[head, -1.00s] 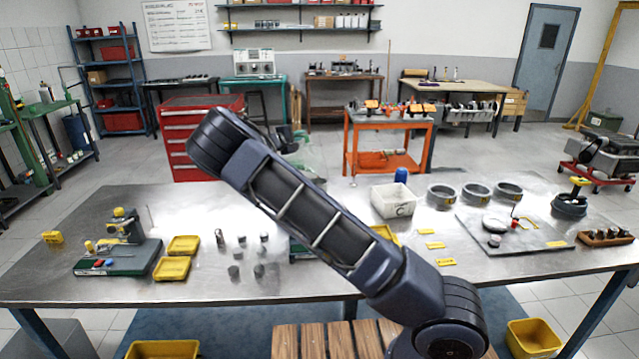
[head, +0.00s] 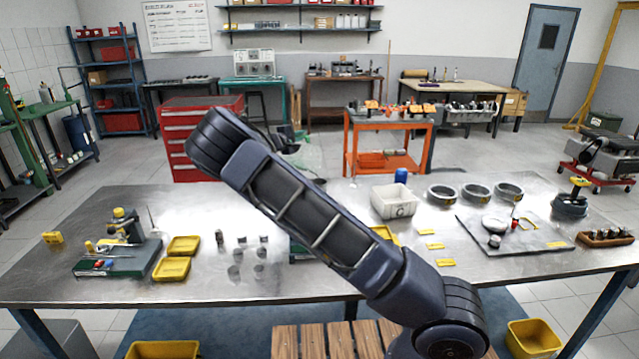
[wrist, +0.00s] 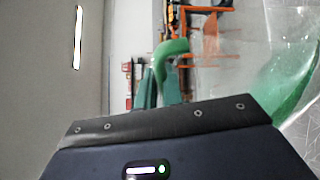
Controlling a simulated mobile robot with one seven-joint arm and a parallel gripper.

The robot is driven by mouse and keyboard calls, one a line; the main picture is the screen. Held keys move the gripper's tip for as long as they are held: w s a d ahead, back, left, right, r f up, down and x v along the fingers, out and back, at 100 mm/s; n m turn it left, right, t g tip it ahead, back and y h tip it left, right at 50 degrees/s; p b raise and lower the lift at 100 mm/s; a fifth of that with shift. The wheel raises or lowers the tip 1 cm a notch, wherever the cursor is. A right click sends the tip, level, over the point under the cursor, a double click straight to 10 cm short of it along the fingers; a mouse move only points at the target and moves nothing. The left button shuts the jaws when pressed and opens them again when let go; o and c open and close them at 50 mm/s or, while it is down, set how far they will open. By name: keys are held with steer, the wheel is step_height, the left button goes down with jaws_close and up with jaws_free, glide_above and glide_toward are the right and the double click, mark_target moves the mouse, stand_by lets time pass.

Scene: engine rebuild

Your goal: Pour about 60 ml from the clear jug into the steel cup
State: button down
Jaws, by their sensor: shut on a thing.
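The clear jug (head: 310,160) shows in the head view as a see-through, greenish shape behind my forearm, above the far edge of the steel bench. In the wrist view its clear wall (wrist: 292,50) with green parts fills the right side, and a curved green piece, probably its handle (wrist: 172,48), stands in front of my gripper (wrist: 160,122). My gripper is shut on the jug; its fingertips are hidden. Liquid level cannot be made out. I cannot pick out the steel cup for certain; several small metal cylinders (head: 241,240) stand on the bench left of my arm.
The steel bench (head: 110,215) carries yellow trays (head: 172,269), a small green-based fixture (head: 115,262), a white bin (head: 393,200), metal rings (head: 476,193) and a grey plate (head: 520,240). My arm covers the middle of the bench. A red tool cabinet (head: 190,150) stands behind.

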steer(key=shift+s+d+r, duration=0.1)
steer(key=shift+s+d, duration=0.05)
stand_by(0.4)
steer(key=shift+m, duration=0.3)
stand_by(0.4)
steer(key=w+a+f+n, duration=0.1)
steer(key=w+a, duration=0.1)
steer(key=w+a+f+n, duration=0.2)
steer(key=shift+a, duration=0.15)
steer(key=shift+w+a+f+n+h, duration=0.15)
steer(key=shift+w+a+f+n, duration=0.1)
steer(key=shift+f+n, duration=0.15)
steer(key=shift+w+a+f+n+h, duration=0.1)
steer(key=shift+a+f+n+h, duration=0.1)
steer(key=shift+f+n, duration=0.2)
stand_by(1.3)
steer(key=shift+w+a+f+n, duration=0.25)
steer(key=shift+f+n, duration=0.2)
steer(key=shift+f, duration=0.1)
steer(key=shift+w+a+f+n, duration=0.25)
steer(key=shift+f+n, duration=0.2)
steer(key=shift+f, duration=0.1)
steer(key=w+a+f+n, duration=0.5)
steer(key=a+f+n, duration=0.1)
steer(key=n, duration=0.3)
steer(key=shift+w+f, duration=0.15)
steer(key=shift+f, duration=0.5)
